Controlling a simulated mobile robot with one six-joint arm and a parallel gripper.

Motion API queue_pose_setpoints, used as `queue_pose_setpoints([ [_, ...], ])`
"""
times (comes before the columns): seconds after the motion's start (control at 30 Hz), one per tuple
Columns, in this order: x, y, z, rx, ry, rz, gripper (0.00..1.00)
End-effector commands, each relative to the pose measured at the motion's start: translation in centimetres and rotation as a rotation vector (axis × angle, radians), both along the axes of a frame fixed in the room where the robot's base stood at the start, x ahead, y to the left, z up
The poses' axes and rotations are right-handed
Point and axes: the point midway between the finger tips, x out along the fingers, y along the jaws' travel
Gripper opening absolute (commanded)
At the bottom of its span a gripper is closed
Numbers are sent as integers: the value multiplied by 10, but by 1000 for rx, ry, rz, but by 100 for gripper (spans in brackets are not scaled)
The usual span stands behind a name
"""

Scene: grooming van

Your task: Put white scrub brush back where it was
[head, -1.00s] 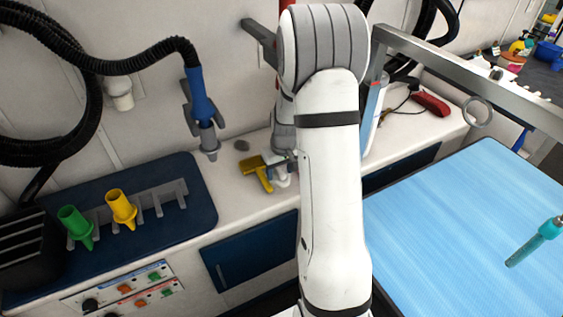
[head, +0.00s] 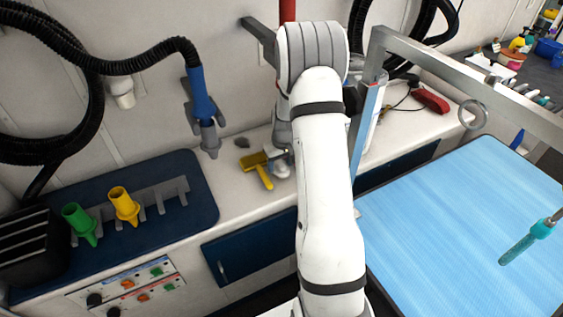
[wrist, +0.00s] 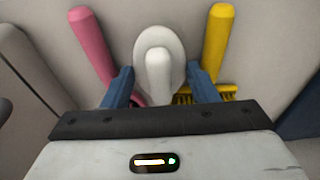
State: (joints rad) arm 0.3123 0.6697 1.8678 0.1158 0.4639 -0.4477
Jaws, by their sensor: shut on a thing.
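The white scrub brush (wrist: 158,60) is between my gripper's two blue fingers (wrist: 160,90) in the wrist view, its pale handle pointing towards me. My gripper is shut on it. In the head view the white brush (head: 281,169) shows partly beside my arm, low over or on the white counter (head: 232,172); I cannot tell whether it touches. My arm hides most of the gripper there. A yellow brush (head: 258,167) is just left of it, and shows in the wrist view (wrist: 216,50) close by the right finger.
A pink-handled tool (wrist: 92,45) is close by the left finger. A blue mat with a holder (head: 150,235) carries green (head: 78,222) and yellow (head: 124,205) nozzles. A blue dryer nozzle (head: 202,105) hangs left. A red clipper (head: 430,100) and blue table (head: 440,225) are right.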

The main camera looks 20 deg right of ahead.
Motion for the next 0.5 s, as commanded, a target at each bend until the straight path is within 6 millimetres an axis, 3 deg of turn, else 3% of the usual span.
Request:
queue_pose_setpoints([
  [0.27,0,0,-1,0,0,-1,74],
  [0.5,0,-1,0,0,0,-1,75],
])
